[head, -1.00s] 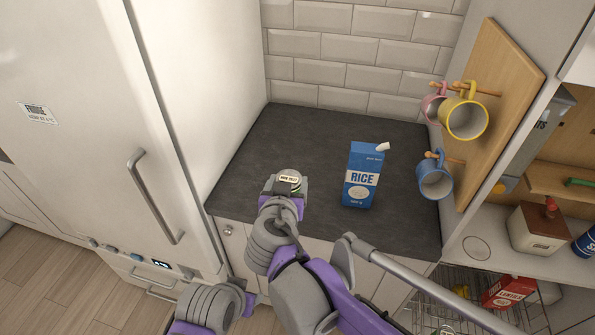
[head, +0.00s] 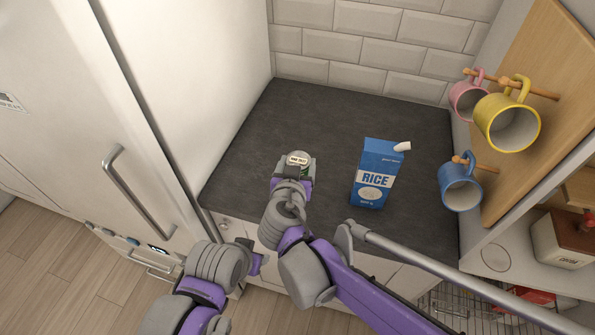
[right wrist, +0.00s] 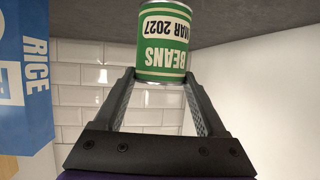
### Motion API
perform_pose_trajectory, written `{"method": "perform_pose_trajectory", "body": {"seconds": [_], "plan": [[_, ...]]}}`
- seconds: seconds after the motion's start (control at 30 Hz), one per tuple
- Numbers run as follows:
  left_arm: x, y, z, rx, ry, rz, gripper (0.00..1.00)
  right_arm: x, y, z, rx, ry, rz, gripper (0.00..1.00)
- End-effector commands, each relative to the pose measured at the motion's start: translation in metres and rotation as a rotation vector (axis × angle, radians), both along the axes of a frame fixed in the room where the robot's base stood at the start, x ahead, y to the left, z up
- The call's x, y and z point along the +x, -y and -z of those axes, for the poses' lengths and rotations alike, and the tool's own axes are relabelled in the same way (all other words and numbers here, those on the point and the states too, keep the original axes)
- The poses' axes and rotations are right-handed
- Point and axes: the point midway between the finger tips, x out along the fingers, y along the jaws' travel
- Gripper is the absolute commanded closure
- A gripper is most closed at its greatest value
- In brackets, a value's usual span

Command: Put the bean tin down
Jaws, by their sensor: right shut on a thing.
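The bean tin (right wrist: 164,42) is green and white, with BEANS and MAR 2027 upside down in the right wrist view. My right gripper (head: 297,163) has its two fingers on either side of the tin and is shut on it. In the head view it is over the left part of the dark worktop (head: 335,120), left of the rice carton, and the hand hides most of the tin. The gap between tin and worktop cannot be judged. My left gripper (head: 258,262) is low in the head view, in front of the worktop, its fingers not clear.
A blue rice carton (head: 376,172) stands on the worktop to the right. Pink (head: 466,102), yellow (head: 508,122) and blue (head: 460,187) mugs hang from pegs at the right. A fridge (head: 190,75) borders the left. The worktop's back is clear.

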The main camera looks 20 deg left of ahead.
Motion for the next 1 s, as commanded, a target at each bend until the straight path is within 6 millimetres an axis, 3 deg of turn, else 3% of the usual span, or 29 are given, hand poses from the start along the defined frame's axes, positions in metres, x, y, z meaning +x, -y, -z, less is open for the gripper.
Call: {"method": "perform_pose_trajectory", "body": {"seconds": [0.17, 0.57, 0.6, 0.73, 1.0], "plan": [[-0.001, 0.0, 0.005, 0.0, -0.003, 0.0, 0.5, 0.0, 0.0, 0.024, 0.0, 0.0, 0.0, 1.0], [-0.002, 0.0, 0.008, 0.0, -0.004, 0.0, 0.5, 0.0, 0.0, 0.029, 0.0, 0.0, -0.001, 1.0], [-0.002, 0.0, 0.007, 0.0, -0.004, 0.0, 0.5, 0.0, 0.0, 0.029, 0.0, 0.0, -0.001, 0.21], [-0.002, 0.0, 0.007, 0.0, -0.004, 0.0, 0.5, 0.0, 0.0, 0.029, 0.0, 0.0, -0.001, 0.0], [-0.001, 0.0, 0.004, 0.0, -0.002, 0.0, 0.5, 0.0, 0.0, 0.025, 0.0, 0.0, -0.001, 0.0]]}}
